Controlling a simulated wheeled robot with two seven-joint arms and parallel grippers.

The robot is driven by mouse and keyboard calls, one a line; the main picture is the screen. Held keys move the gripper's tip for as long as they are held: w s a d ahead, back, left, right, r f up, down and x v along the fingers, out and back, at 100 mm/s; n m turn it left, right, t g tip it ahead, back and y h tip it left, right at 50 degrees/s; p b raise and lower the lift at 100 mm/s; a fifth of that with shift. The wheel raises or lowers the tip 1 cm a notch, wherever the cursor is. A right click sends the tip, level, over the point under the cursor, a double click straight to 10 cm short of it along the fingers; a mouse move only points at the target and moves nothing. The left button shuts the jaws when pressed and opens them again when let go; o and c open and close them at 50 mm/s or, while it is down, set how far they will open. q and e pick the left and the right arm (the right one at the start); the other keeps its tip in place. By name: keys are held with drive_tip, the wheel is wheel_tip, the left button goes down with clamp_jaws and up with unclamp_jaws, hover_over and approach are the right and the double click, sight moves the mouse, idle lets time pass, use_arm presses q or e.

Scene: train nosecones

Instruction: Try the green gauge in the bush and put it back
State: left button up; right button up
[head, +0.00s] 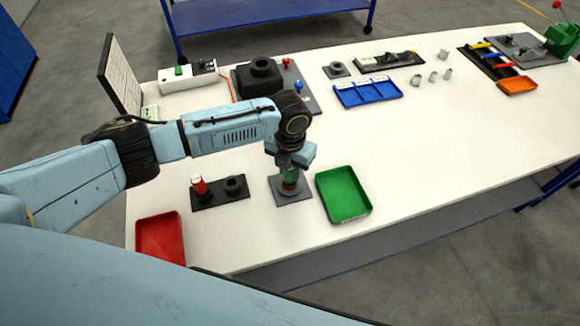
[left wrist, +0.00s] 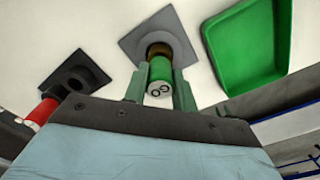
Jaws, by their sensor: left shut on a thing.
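My left gripper (head: 290,166) points down over a square grey plate (head: 305,194) near the table's front edge. It is shut on the green gauge (head: 290,176), a cylinder whose pale end cap is marked in the left wrist view (left wrist: 160,77). A brown, brass-like ring, the bush (left wrist: 158,50), sits on the plate (left wrist: 182,42). The gauge is lined up with the bush, its far end at the ring. I cannot tell how deep it sits. My right gripper is not in view.
A dark two-place holder (head: 220,198) with a red gauge (head: 199,186) in one place and an empty ring stands left of the plate. A green tray (head: 343,195) is close on the right, a red tray (head: 161,238) at front left.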

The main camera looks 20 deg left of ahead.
use_arm(q)
drive_tip(key=shift+f, duration=0.45)
idle(0.3)
drive_tip(key=shift+r, duration=0.15)
idle(0.8)
drive_tip(key=shift+r+p, duration=3.3)
drive_tip(key=shift+r, duration=0.4)
drive_tip(key=shift+f, duration=0.1)
